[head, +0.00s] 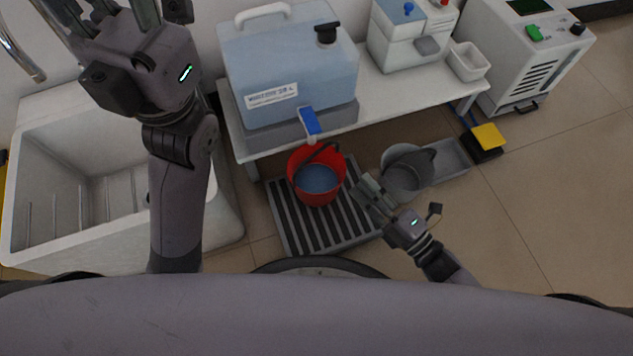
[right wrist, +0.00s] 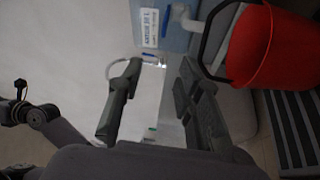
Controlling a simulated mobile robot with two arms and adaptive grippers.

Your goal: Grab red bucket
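The red bucket (head: 318,198) stands upright on a striped grate under the bench edge, with bluish liquid inside and a dark handle (head: 324,151) arching over its rim. In the right wrist view the bucket (right wrist: 275,52) fills the upper right, outside the fingers. The dark handle shows close to the right-hand finger there; contact cannot be told. My right gripper (head: 368,196) is just right of the bucket, open and empty, as its apart fingers show in the wrist view (right wrist: 160,98). My left gripper (head: 108,10) is high at upper left, fingers spread, tips cut off by the frame.
A grey bucket (head: 403,181) stands close beyond my right gripper. The bench (head: 365,112) carries a blue water tank (head: 290,75) whose blue tap (head: 309,121) overhangs near the bucket. A white sink (head: 75,215) lies left. Floor at right is free, beyond a yellow-black pedal (head: 488,137).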

